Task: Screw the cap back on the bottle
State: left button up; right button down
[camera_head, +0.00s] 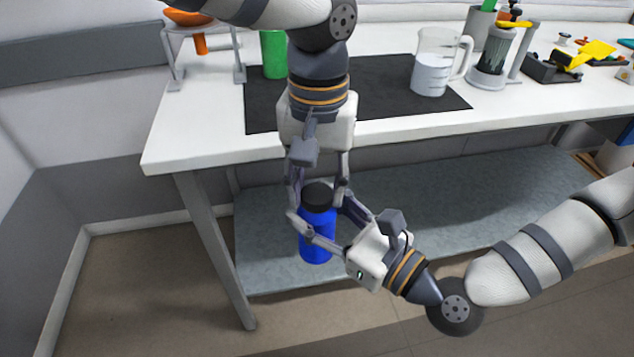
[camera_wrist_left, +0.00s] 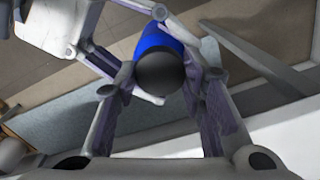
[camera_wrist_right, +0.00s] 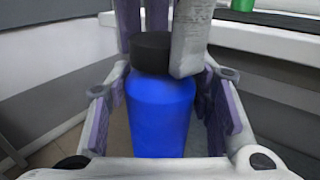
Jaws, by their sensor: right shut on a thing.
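The blue bottle (camera_head: 317,236) is upright in the air in front of the table, with the black cap (camera_head: 317,194) on its top. How tightly the cap sits cannot be told. My right gripper (camera_head: 320,208) comes from the right and is shut on the bottle; its wrist view shows the blue body (camera_wrist_right: 160,115) between the fingers. My left gripper (camera_head: 319,184) points down from above, open, with its fingers on either side of the cap. The left wrist view shows the cap (camera_wrist_left: 161,73) between them, with a gap at the right finger.
The white table (camera_head: 200,125) bears a dark mat (camera_head: 375,75), a green cylinder (camera_head: 273,53), a glass jug (camera_head: 432,70) and an orange bowl on a stand (camera_head: 188,17). A grey lower shelf (camera_head: 450,215) lies below and behind the bottle. The table's front edge is close behind my left gripper.

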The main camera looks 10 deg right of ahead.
pick_arm(q)
jog(key=m, duration=0.6)
jog(key=shift+m, duration=0.3)
jog(key=o, duration=1.3)
jog(key=shift+r, duration=2.3)
jog(key=shift+c, duration=0.2)
notch_tip(320, 180, up, 4)
jog(key=shift+f+n, duration=0.25)
jog(key=shift+n, duration=0.85)
